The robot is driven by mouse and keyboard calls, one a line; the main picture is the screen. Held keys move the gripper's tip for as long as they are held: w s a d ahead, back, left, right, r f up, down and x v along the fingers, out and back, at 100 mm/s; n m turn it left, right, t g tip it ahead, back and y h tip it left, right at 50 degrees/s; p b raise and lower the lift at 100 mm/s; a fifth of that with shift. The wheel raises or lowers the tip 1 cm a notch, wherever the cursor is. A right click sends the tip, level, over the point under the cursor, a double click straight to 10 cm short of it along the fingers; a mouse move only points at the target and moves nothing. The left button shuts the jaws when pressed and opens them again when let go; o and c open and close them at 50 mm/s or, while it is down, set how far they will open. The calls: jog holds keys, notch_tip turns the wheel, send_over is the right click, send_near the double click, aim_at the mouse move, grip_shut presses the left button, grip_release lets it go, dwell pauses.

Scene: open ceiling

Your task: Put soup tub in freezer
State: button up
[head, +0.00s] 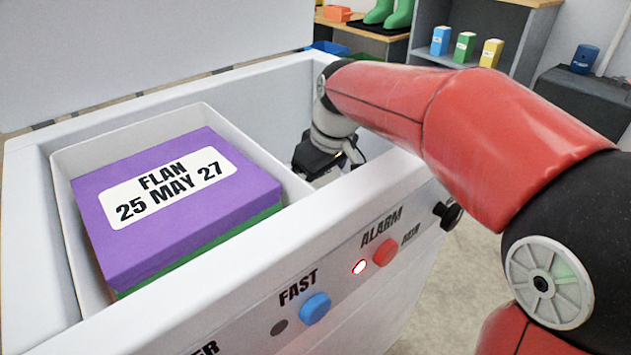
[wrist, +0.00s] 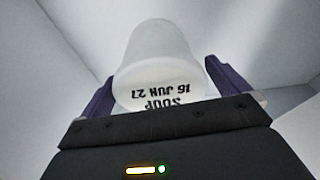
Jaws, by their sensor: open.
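The soup tub (wrist: 165,60) is a white tub marked "SOUP 16 JUN 27", upside down in the wrist view. It stands between the two purple fingers of my gripper (wrist: 170,85), which are open with a finger on each side. I cannot tell whether they touch it. In the head view my gripper (head: 325,165) reaches down inside the open white chest freezer (head: 260,110), right of a white basket. The tub is hidden there by the arm and the freezer wall.
The white basket (head: 65,165) inside the freezer holds a purple box (head: 180,200) labelled "FLAN 25 MAY 27" on top of a green one. The freezer's front rim (head: 330,205) lies close under my arm. Shelves with coloured cartons (head: 465,48) stand behind.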

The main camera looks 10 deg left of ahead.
jog(key=p+v, duration=0.2)
jog(key=v, duration=0.8)
jog(key=shift+r, duration=0.4)
